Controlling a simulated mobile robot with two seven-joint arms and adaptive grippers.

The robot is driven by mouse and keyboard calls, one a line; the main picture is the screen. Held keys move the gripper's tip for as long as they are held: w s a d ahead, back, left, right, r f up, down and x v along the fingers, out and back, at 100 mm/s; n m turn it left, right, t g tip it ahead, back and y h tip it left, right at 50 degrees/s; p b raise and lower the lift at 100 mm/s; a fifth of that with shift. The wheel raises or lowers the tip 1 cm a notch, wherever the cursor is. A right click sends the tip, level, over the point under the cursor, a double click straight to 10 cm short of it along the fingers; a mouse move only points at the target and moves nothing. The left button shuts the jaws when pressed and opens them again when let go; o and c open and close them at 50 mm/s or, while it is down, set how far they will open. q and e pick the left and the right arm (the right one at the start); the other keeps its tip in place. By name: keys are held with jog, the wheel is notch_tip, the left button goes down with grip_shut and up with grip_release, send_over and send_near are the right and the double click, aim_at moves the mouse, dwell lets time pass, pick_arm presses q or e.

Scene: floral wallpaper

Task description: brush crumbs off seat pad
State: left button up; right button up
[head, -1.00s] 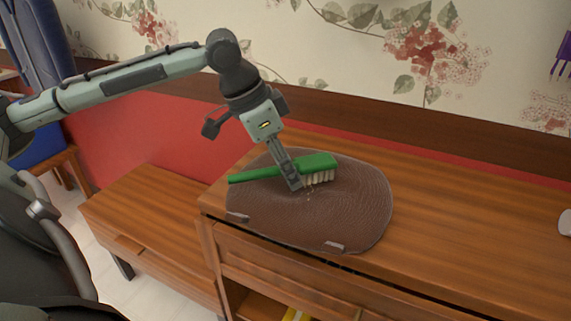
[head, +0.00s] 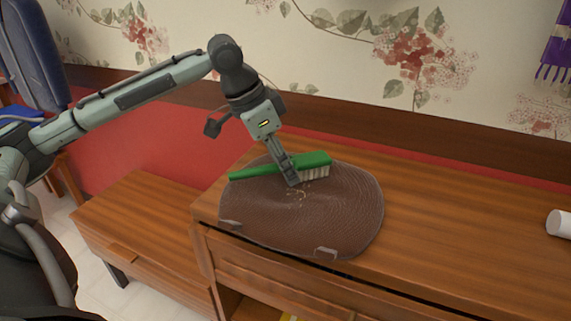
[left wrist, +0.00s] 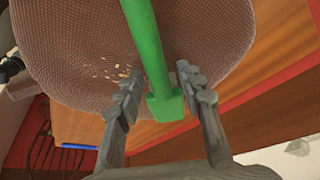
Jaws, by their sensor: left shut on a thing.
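The brown round seat pad (head: 345,215) lies on the wooden cabinet top, near its left front corner. Pale crumbs (head: 299,195) lie on it in front of the brush, and they also show in the left wrist view (left wrist: 115,70). The green brush (head: 312,161) with pale bristles lies across the pad's back part, handle to the left. My left gripper (head: 292,181) is shut on the brush; in the left wrist view its fingers (left wrist: 158,78) flank the green brush (left wrist: 150,45). Whether the bristles touch the pad is unclear. My right gripper is out of view.
The wooden cabinet top (head: 460,235) is clear to the right of the pad, up to a white object (head: 560,223) at the right edge. A lower wooden bench (head: 140,220) stands to the left. The floral wall (head: 330,55) rises behind.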

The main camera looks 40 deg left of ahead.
aim_at(271, 212)
pick_arm(q)
jog(key=shift+s+d+f+b, duration=0.1)
jog(key=shift+s+d+b, duration=0.15)
jog(key=shift+s, duration=0.35)
jog(key=shift+s+d+b, duration=0.1)
jog(key=shift+s+b, duration=0.25)
jog(key=shift+s, duration=0.25)
jog(key=shift+s+d, duration=0.1)
jog(key=shift+s, duration=0.15)
jog(key=shift+s+b, duration=0.3)
jog(key=shift+b, duration=0.35)
jog(key=shift+s+d+f+b, duration=0.15)
jog(key=shift+s+d+b, duration=0.15)
jog(key=shift+s+b, duration=0.45)
jog(key=shift+s+d+b, duration=0.15)
jog(key=shift+s+b, duration=0.4)
jog(key=shift+b, duration=0.6)
jog(key=shift+s+d+b, duration=0.15)
jog(key=shift+s+b, duration=0.2)
jog(key=shift+b, duration=0.05)
jog(key=shift+s+d+b, duration=0.15)
jog(key=shift+s+b, duration=0.35)
jog(key=shift+b, duration=0.6)
jog(key=shift+s+d+b, duration=0.25)
jog(key=shift+s+b, duration=0.65)
jog(key=shift+b, duration=0.2)
jog(key=shift+s+d+b, duration=0.2)
jog(key=shift+s+b, duration=0.15)
jog(key=shift+s, duration=0.15)
jog(key=shift+r, duration=0.2)
